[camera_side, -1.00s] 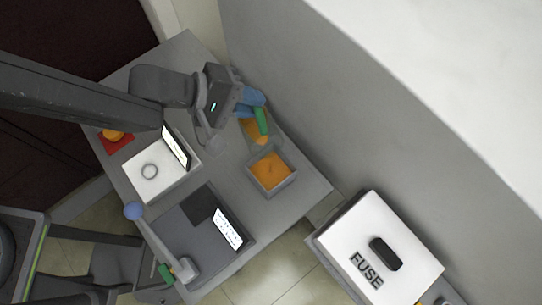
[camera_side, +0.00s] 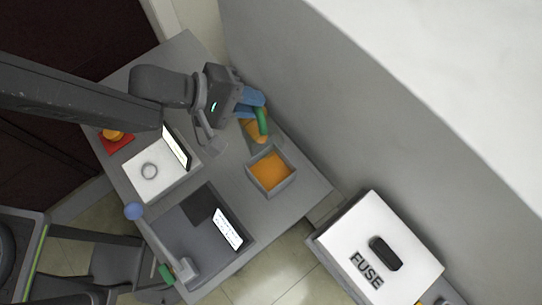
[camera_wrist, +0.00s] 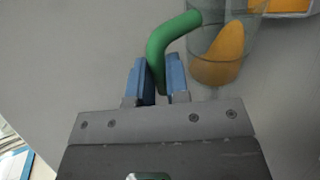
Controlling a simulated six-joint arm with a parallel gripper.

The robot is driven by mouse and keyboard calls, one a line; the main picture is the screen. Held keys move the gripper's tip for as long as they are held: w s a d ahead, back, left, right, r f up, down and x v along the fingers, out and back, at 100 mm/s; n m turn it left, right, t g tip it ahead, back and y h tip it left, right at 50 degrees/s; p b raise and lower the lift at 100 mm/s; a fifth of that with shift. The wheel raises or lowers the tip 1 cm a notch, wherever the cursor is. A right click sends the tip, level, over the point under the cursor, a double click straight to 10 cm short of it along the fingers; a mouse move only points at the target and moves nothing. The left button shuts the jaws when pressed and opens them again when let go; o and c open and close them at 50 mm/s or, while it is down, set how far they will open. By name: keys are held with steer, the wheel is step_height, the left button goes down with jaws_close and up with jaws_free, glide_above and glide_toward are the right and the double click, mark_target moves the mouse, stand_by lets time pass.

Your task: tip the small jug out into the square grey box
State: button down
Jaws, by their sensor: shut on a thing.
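The small jug (camera_wrist: 222,48) is clear, with a green handle (camera_wrist: 165,45) and some orange contents (camera_side: 253,131) lying slanted inside it. My gripper (camera_wrist: 156,75) has blue fingers shut on the handle. In the side view my gripper (camera_side: 255,103) holds the jug tilted, just behind the square grey box (camera_side: 291,184). The box's floor is covered with orange. In the wrist view part of the box shows at the top right, beyond the jug. The jug's rim is hard to make out in the side view.
A white box with a ring dial (camera_side: 149,171) and a dark grey unit with a white label (camera_side: 228,229) stand on the grey table. A red piece with an orange knob (camera_side: 113,135) is at the left. A wall rises close behind the jug.

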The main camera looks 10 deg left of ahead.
stand_by(0.6)
steer(key=w+a+f+n+g+h, duration=0.1)
steer(key=w+f+n+h, duration=0.1)
steer(key=w+f, duration=0.1)
steer(key=w+a+f+n+g+h, duration=0.2)
steer(key=w+f+n, duration=0.1)
steer(key=f, duration=0.2)
steer(key=w+a+f+n+g+h, duration=0.1)
steer(key=w+f+n+g, duration=0.1)
steer(key=f, duration=0.3)
steer(key=shift+w+a+f+n+h, duration=0.1)
steer(key=shift+w+a+n+h, duration=0.25)
steer(key=shift+w+n, duration=0.2)
steer(key=shift+w+a+f+n+g+h, duration=0.15)
steer(key=shift+w+f+n+g+h, duration=0.2)
steer(key=shift+f+n+h, duration=0.25)
step_height(320, 180, up, 7)
steer(key=shift+f, duration=0.15)
steer(key=shift+w, duration=0.1)
